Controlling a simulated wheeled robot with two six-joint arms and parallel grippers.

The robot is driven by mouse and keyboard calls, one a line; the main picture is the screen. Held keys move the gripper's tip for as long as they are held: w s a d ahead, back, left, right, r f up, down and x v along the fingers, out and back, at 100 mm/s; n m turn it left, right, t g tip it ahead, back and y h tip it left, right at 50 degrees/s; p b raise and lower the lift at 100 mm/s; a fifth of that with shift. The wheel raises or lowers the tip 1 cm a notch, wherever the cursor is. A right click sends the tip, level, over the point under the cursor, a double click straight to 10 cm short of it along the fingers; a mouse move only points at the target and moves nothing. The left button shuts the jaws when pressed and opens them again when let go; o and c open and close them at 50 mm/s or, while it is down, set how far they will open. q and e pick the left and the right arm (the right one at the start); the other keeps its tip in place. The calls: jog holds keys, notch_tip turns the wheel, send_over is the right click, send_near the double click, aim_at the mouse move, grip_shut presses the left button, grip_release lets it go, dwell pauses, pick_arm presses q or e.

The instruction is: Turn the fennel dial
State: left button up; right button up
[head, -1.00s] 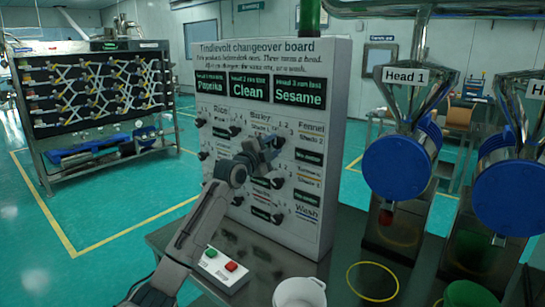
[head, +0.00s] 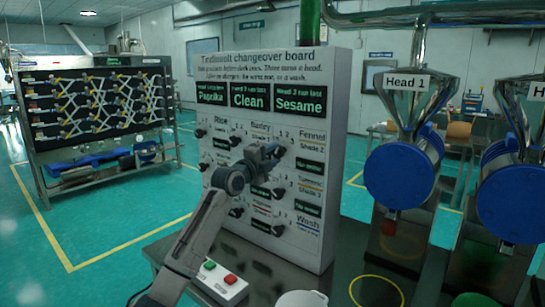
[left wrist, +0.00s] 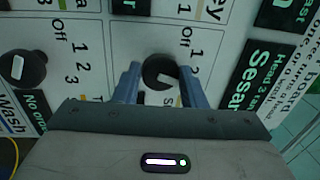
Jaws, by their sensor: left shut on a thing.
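The changeover board (head: 325,150) stands upright on the metal table, with rows of black dials and printed labels. The Fennel label (head: 312,134) is in the top row at the right. My left gripper (head: 272,153) is at the dial just left of that label and hides most of it. In the left wrist view, the two blue-grey fingers of my left gripper (left wrist: 160,88) stand on either side of this round black fennel dial (left wrist: 160,70) and are shut on it. "Off 1 2 3" is printed beside it. My right gripper is out of view.
Other dials sit close by, such as one at the left of the wrist view (left wrist: 22,68). A box with green and red buttons (head: 221,281) and a white cup (head: 302,299) stand before the board. Head 1 (head: 405,150), with its blue drum, stands to the right.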

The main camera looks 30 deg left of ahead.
pick_arm(q)
jog(key=o, duration=1)
jog(key=shift+s+f, duration=0.1)
jog(key=shift+s, duration=0.2)
jog(key=shift+s+a+f+b, duration=0.15)
jog(key=shift+s+b, duration=0.4)
jog(key=shift+s, duration=1.15)
jog(key=shift+s+a+f+b, duration=0.15)
jog(key=shift+s+b, duration=0.4)
jog(key=shift+s, duration=1.1)
jog(key=shift+s+f+b, duration=0.25)
jog(key=shift+s+b, duration=0.3)
jog(key=shift+s, duration=1.15)
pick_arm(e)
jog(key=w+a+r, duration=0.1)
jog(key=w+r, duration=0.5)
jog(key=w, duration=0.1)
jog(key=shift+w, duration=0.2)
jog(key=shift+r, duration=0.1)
